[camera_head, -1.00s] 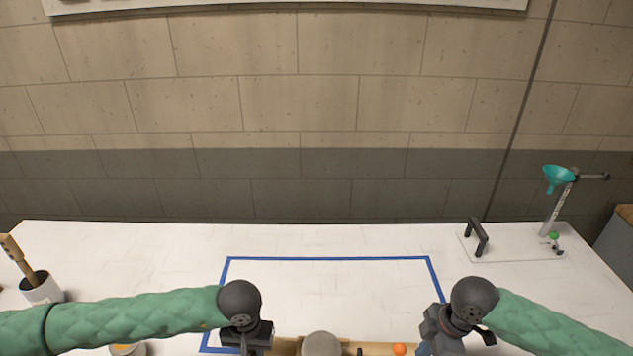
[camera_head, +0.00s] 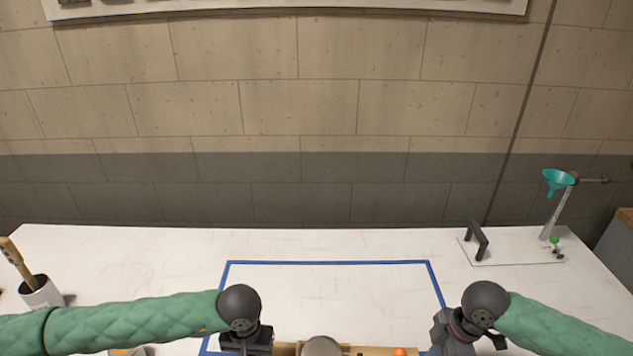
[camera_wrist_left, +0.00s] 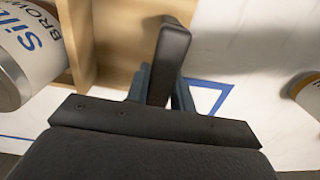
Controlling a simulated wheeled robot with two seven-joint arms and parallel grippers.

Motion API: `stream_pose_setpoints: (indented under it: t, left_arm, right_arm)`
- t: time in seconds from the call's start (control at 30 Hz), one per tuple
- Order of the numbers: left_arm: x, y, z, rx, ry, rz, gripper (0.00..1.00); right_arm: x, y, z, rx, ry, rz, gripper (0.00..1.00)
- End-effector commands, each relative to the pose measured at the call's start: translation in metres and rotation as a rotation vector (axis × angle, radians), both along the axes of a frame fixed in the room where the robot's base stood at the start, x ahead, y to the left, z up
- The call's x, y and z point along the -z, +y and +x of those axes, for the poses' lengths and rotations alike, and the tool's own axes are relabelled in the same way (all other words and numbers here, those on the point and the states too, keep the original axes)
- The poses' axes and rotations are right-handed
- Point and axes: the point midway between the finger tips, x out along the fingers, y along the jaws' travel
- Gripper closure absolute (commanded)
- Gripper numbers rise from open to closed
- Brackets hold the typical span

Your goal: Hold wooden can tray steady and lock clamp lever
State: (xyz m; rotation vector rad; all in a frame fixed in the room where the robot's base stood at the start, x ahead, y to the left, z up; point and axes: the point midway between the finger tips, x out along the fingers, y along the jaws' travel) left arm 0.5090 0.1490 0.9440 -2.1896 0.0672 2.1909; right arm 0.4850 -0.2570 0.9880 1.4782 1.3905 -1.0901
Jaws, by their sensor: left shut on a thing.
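The wooden can tray (camera_head: 375,350) shows only as a strip at the bottom edge of the head view. A grey can top (camera_head: 322,347) sits at it, with an orange knob (camera_head: 399,352) farther right, most likely on the clamp lever. In the left wrist view the tray's wood (camera_wrist_left: 115,35) lies beside a black bar, apparently its handle (camera_wrist_left: 172,50). My left gripper (camera_wrist_left: 162,88) is shut on this bar; it also shows in the head view (camera_head: 246,343). My right gripper (camera_head: 447,345) is right of the orange knob, apart from it; its fingertips are hidden.
A blue tape outline (camera_head: 330,263) marks the white table. Its inside behind the tray is clear. A teal funnel on a stand (camera_head: 558,180) and a plate with a black handle (camera_head: 478,241) stand at the right. A pot with a wooden tool (camera_head: 42,292) stands at the left.

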Motion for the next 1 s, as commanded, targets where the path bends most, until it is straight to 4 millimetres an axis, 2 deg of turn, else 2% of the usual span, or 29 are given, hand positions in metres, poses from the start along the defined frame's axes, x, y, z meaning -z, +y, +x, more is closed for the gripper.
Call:
stream_pose_setpoints:
  t: [0.17,0.23,0.3,0.67,0.77,1.0]
  left_arm:
    - [0.0,0.0,0.0,0.0,0.0,0.0,1.0]
    - [0.0,0.0,0.0,0.0,0.0,0.0,1.0]
    - [0.0,0.0,0.0,0.0,0.0,0.0,1.0]
    - [0.0,0.0,0.0,0.0,0.0,0.0,1.0]
    - [0.0,0.0,0.0,0.0,0.0,0.0,1.0]
    - [0.0,0.0,0.0,0.0,0.0,0.0,1.0]
  right_arm:
    - [0.0,0.0,0.0,0.0,0.0,0.0,1.0]
    - [0.0,0.0,0.0,0.0,0.0,0.0,0.86]
    - [0.0,0.0,0.0,0.0,0.0,0.0,0.77]
    - [-0.004,-0.002,0.0,0.0,-0.001,0.0,0.77]
    - [-0.014,-0.005,0.0,0.001,-0.001,-0.001,0.77]
    - [-0.056,-0.018,0.0,0.001,-0.002,-0.002,0.77]
